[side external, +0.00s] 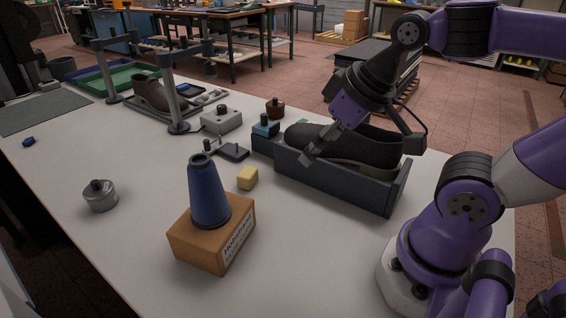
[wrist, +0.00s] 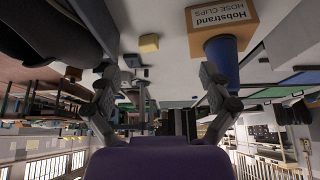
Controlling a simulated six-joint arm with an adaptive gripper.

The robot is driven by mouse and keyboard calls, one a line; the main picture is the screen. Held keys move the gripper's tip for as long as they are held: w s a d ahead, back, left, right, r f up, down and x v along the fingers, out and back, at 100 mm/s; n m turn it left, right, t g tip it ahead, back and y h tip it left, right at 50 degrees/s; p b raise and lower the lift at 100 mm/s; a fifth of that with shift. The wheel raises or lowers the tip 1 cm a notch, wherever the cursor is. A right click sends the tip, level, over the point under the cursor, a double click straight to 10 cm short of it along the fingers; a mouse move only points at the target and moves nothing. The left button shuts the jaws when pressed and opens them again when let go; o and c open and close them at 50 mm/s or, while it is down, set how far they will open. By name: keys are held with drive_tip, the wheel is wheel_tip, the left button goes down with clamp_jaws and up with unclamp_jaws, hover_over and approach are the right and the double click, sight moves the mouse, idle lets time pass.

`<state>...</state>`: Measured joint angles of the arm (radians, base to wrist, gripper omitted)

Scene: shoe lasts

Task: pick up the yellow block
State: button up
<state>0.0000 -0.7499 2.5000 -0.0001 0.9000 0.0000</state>
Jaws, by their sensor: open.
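The yellow block (side external: 248,178) is small and lies on the white table between the blue cone and the dark shoe tray. It also shows near the top of the wrist view (wrist: 149,43), upside down. My gripper (side external: 308,158) is in the air over the left part of the dark tray, right of and above the block. In the wrist view my gripper (wrist: 155,95) has its two fingers wide apart with nothing between them. The block is apart from both fingers.
A blue cone (side external: 208,190) stands on a cardboard box (side external: 213,245) left of the block. A dark tray (side external: 340,183) with a black shoe (side external: 345,143) stands right of it. A grey tool (side external: 233,152) lies behind. The table in front of the block is clear.

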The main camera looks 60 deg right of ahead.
drive_tip(key=n+g+y, duration=0.1)
drive_tip(key=n, duration=0.2)
approach(250, 172)
drive_tip(key=x, duration=0.4)
drive_tip(key=shift+w+a+f, duration=0.2)
drive_tip(key=shift+a+f, duration=0.05)
drive_tip(key=shift+a, duration=0.15)
drive_tip(key=shift+d+x, duration=0.1)
drive_tip(key=shift+x, duration=1.3)
drive_tip(key=shift+d+x, duration=0.15)
drive_tip(key=shift+x, duration=1.25)
drive_tip(key=c, duration=1.2)
